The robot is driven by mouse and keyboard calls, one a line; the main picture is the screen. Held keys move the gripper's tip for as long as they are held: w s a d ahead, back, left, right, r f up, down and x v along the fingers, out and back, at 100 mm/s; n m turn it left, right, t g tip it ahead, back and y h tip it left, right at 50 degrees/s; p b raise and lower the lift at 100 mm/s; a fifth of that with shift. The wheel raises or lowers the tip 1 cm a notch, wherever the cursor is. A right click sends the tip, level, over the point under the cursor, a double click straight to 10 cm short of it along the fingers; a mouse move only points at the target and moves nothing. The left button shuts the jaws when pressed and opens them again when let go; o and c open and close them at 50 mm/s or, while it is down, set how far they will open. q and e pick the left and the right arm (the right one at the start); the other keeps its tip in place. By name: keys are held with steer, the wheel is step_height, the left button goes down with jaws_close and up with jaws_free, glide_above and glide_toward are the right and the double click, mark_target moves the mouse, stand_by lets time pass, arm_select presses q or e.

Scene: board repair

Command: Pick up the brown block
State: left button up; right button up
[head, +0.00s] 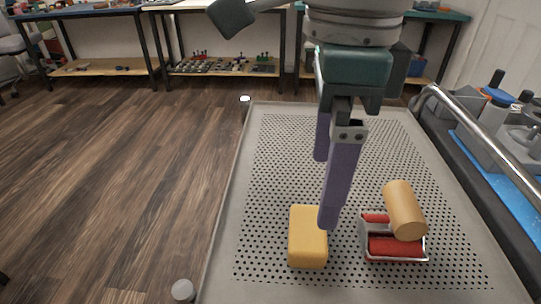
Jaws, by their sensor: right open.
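No plainly brown block shows. A yellow-orange block (308,240) with rounded edges lies on the perforated grey tray (232,200), near its front. A tan-brown cylinder (403,210) leans tilted on a red-and-silver piece (393,247) to the right of the block. My right gripper (326,190) comes down from the top with two purple fingers, open and with nothing seen between them. Its nearer fingertip overlaps the right edge of the yellow-orange block in the picture; I cannot tell whether they touch. My left gripper is not in view.
A metal rail (480,130) runs along the tray's right side, beside a dark surface with grey devices and a blue mat (490,180). Workbenches with shelves (220,68) stand at the back. The tray's middle and left are clear. Wooden floor (110,170) is open on the left.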

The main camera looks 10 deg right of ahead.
mark_target(315, 227)
step_height(315, 227, down, 10)
steer(key=shift+r+b, duration=0.15)
steer(key=shift+b, duration=0.6)
steer(key=c, duration=1)
steer(key=shift+r, duration=0.1)
steer(key=shift+c, duration=0.2)
step_height(315, 227, up, 20)
steer(key=p, duration=0.3)
